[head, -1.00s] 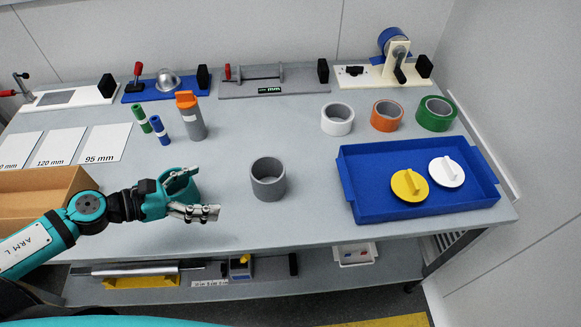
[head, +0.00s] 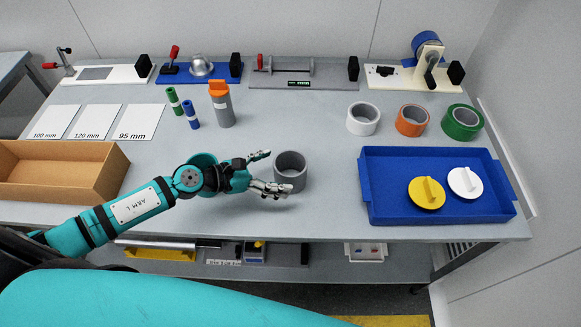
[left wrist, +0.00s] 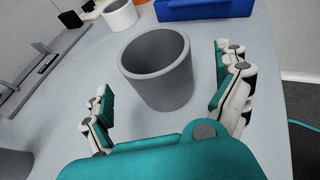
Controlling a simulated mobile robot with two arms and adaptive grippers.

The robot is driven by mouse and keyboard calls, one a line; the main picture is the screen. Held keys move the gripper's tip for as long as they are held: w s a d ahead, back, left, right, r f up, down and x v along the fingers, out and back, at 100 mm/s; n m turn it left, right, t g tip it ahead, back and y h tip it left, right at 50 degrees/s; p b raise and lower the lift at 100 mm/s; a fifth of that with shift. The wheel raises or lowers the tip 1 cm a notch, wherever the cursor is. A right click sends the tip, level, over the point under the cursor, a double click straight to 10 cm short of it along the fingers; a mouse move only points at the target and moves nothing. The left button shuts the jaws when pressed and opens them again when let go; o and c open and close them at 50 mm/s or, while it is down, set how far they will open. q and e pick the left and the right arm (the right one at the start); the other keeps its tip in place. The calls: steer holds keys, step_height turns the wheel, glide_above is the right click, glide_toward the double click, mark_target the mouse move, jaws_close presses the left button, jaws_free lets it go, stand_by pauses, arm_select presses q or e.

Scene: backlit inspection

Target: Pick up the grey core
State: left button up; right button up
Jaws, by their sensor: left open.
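The grey core (head: 290,171) is a short hollow grey cylinder standing upright on the table in the head view. It also shows in the left wrist view (left wrist: 157,72), just beyond the fingers. My left gripper (head: 266,171) is open, low over the table at the left side of the core. In the left wrist view my left gripper (left wrist: 165,95) has one finger on each side of the picture, with the core ahead and partly between them. Nothing is held in it. I cannot tell whether a finger touches the core. My right gripper is not in view.
A blue tray (head: 375,215) with a yellow and a white lid stands at right. White, orange and green tape rolls (head: 412,119) stand behind it. A cardboard box (head: 60,150) is at left. A grey bottle with an orange top (head: 222,106) stands behind the core.

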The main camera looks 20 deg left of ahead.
mark_target(303, 168)
arm_select(q)
steer(key=shift+f+p+x, duration=0.15)
steer(key=shift+p+x, duration=0.2)
steer(key=shift+x, duration=1.05)
steer(key=shift+f+p+x, duration=0.15)
steer(key=shift+p+x, duration=0.15)
steer(key=shift+x, duration=1.1)
steer(key=shift+a, duration=0.3)
steer(key=c, duration=1.1)
